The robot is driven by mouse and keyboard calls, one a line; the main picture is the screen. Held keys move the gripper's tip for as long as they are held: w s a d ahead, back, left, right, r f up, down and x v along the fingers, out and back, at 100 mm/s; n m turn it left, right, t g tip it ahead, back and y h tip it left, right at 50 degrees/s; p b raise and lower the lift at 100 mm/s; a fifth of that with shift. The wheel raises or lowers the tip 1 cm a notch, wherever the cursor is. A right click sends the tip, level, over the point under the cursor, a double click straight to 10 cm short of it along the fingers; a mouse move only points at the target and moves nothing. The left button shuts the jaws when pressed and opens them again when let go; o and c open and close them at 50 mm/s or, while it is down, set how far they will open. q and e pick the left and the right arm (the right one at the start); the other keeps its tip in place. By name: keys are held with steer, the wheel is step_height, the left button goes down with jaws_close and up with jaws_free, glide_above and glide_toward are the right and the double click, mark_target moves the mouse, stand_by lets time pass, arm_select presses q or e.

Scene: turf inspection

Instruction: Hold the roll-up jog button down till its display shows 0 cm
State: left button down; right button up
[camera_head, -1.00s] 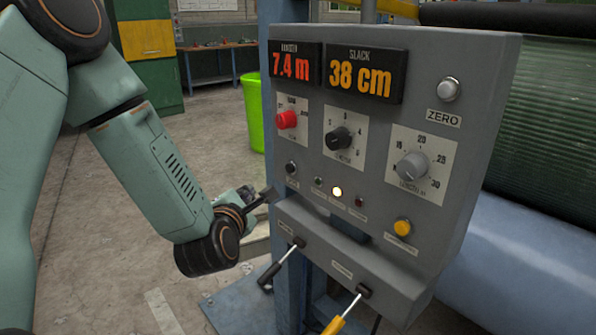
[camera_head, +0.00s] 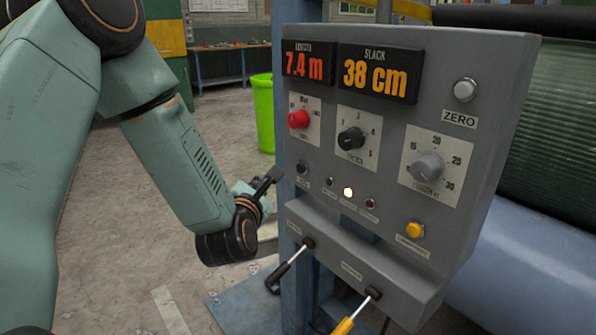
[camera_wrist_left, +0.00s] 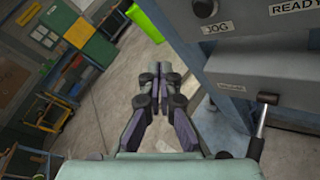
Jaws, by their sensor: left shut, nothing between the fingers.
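The grey control panel (camera_head: 462,75) stands in front of me. Its orange SLACK display (camera_head: 375,76) reads 38 cm, and the red display (camera_head: 303,66) beside it reads 7.4 m. The dark jog button (camera_head: 302,168) sits at the panel's lower left; the left wrist view shows it at the top (camera_wrist_left: 205,8) above the JOG label (camera_wrist_left: 218,28). My left gripper (camera_head: 275,174) is shut and empty, just left of the jog button. In the left wrist view its fingertips (camera_wrist_left: 154,70) point past the panel's edge, apart from the button. My right gripper is not in view.
A red knob (camera_head: 298,119), a black knob (camera_head: 351,138), a grey dial (camera_head: 427,166) and a yellow button (camera_head: 415,230) share the panel. A black-handled lever (camera_head: 290,264) and a yellow-handled lever (camera_head: 357,312) stick out below. A green bin (camera_head: 262,110) stands behind.

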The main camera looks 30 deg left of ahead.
mark_target(300, 169)
arm_select(q)
steer(key=w+d+b, duration=0.1)
steer(key=w+d, duration=0.2)
steer(key=w, duration=0.3)
steer(key=shift+w, duration=0.25)
stand_by(0.3)
stand_by(1.0)
steer(key=shift+w+d+b, duration=0.15)
steer(key=shift+w+b, duration=0.25)
steer(key=shift+w+d, duration=0.2)
steer(key=shift+w, duration=0.25)
stand_by(5.0)
